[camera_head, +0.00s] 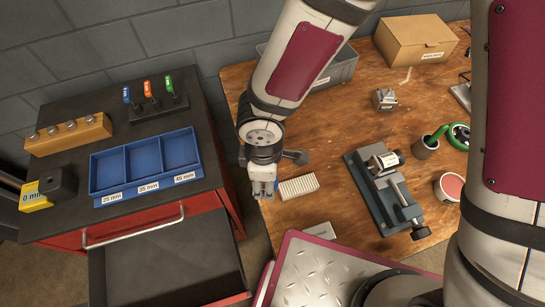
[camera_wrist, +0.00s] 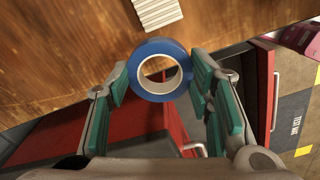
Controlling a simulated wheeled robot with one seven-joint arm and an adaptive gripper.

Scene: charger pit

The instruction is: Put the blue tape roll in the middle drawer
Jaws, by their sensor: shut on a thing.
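The blue tape roll (camera_wrist: 160,70) is between the green finger pads of my gripper (camera_wrist: 161,75) in the wrist view, with its pale inner ring facing the camera. My gripper is shut on it. In the head view my gripper (camera_head: 263,190) hangs over the workbench's left edge, right of the red tool cabinet (camera_head: 72,241); the roll is not clear there. A drawer (camera_head: 165,265) with a dark interior stands pulled out below the cabinet's upper front; the part of it in view looks empty. Which drawer level it is cannot be fully told.
A blue divided tray (camera_head: 145,165), a wooden block (camera_head: 68,135) and small coloured tools (camera_head: 150,92) sit on the cabinet top. The wooden bench (camera_head: 330,130) holds a vise (camera_head: 385,190), a cardboard box (camera_head: 415,40) and a pale ribbed block (camera_head: 298,187) near my gripper.

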